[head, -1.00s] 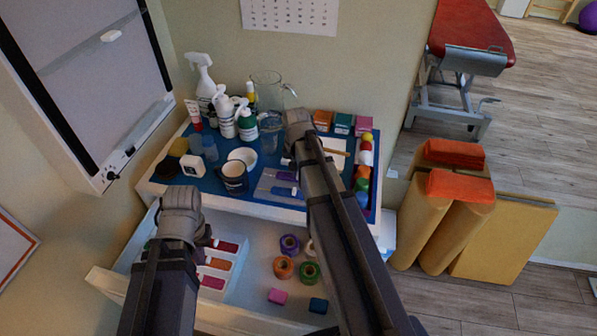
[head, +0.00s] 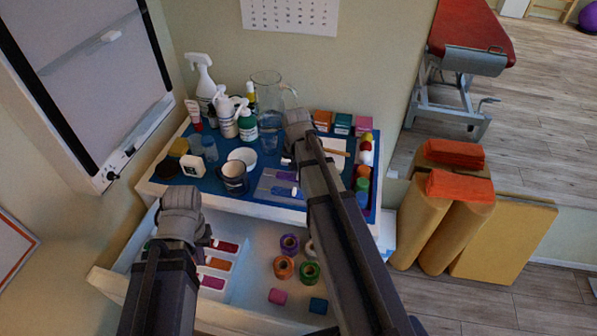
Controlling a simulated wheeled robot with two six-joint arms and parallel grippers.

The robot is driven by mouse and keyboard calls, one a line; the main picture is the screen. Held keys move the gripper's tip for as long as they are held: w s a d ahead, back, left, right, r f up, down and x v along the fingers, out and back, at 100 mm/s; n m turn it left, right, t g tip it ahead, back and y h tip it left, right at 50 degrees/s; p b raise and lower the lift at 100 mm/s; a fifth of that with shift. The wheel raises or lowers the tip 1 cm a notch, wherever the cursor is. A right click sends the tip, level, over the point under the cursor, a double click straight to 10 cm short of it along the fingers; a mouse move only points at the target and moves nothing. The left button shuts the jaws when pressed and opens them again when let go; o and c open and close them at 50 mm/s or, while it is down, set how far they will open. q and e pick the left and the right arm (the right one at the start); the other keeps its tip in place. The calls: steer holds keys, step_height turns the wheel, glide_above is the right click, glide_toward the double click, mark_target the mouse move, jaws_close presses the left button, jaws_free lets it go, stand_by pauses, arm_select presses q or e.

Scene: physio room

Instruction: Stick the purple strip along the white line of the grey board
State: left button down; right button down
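The grey board (head: 267,190) lies on the blue top of the cabinet, partly behind my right arm. Purple pieces show on it, an upper one (head: 286,176) and a lower one (head: 283,191). I cannot make out the white line or whether either piece is stuck down. My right gripper (head: 288,162) is at the board's far edge, mostly hidden by its own arm; its opening cannot be seen. My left gripper (head: 211,243) is over the open drawer, beside a pale card (head: 240,262) with red, orange and magenta strips. Its fingers are small and partly hidden by the wrist.
A dark mug (head: 233,178), a white bowl (head: 243,156), bottles (head: 226,118) and a glass jug (head: 268,95) crowd the blue top. Tape rolls (head: 284,267) and small blocks (head: 278,296) lie in the drawer (head: 255,300). Coloured balls (head: 363,172) line the right edge.

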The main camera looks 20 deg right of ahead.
steer(key=shift+f+b, duration=0.3)
stand_by(0.5)
steer(key=c, duration=0.8)
jaws_free()
steer(key=shift+c, duration=0.2)
steer(key=shift+o, duration=0.3)
steer(key=o, duration=0.5)
steer(key=shift+r, duration=0.15)
step_height(320, 180, up, 7)
steer(key=p, duration=0.7)
